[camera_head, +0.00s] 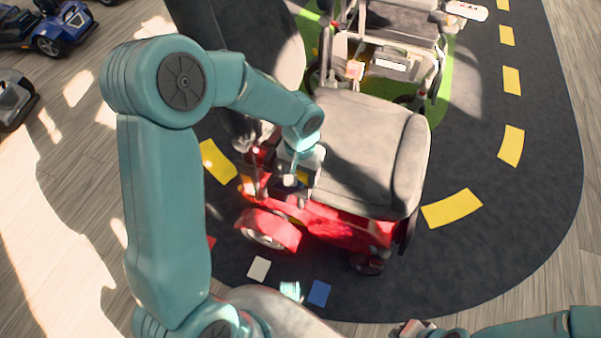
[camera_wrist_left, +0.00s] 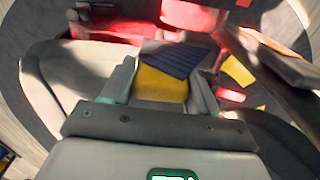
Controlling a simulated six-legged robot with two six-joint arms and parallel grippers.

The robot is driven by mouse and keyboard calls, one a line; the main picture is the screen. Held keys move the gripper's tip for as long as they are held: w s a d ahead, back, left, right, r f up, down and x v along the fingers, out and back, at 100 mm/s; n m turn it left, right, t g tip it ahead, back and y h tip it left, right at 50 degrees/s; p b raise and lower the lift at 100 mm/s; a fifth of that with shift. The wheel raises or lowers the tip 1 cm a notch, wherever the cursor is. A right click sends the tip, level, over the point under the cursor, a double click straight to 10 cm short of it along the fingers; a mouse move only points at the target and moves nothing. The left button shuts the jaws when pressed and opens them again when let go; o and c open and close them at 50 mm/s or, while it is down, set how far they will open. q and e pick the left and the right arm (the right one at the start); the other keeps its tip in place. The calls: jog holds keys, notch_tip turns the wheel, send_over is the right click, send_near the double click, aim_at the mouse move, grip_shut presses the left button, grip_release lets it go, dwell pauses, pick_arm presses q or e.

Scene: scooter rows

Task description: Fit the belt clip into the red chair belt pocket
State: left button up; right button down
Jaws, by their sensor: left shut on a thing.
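The red chair (camera_head: 340,225) has a grey seat (camera_head: 365,145) and red base, and stands on the dark mat. My left gripper (camera_head: 296,188) is beside the seat's left edge, above the red base. In the left wrist view, its two fingers (camera_wrist_left: 160,88) are shut on a yellow piece with a dark blue ribbed top (camera_wrist_left: 180,58), which looks like the belt clip (camera_wrist_left: 160,86). Red chair parts lie just beyond it. I cannot make out the belt pocket for certain. My right gripper (camera_head: 412,328) is partly cut off at the bottom edge, and its jaws are unclear.
A grey wheelchair (camera_head: 395,60) stands behind on a green patch. Blue (camera_head: 62,35) and grey (camera_head: 12,98) scooters are at the far left. The dark mat (camera_head: 500,220) is clear on the right, with yellow dashes. White (camera_head: 259,268) and blue (camera_head: 319,292) tiles lie in front.

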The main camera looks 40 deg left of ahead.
pick_arm(q)
jog(key=shift+f+b, duration=0.2)
jog(key=shift+b, duration=0.1)
dwell(0.7)
jog(key=o, duration=1.2)
notch_tip(320, 180, up, 16)
jog(key=p, duration=0.4)
jog(key=shift+r+p, duration=0.2)
jog(key=shift+p, duration=0.15)
jog(key=shift+s, duration=0.15)
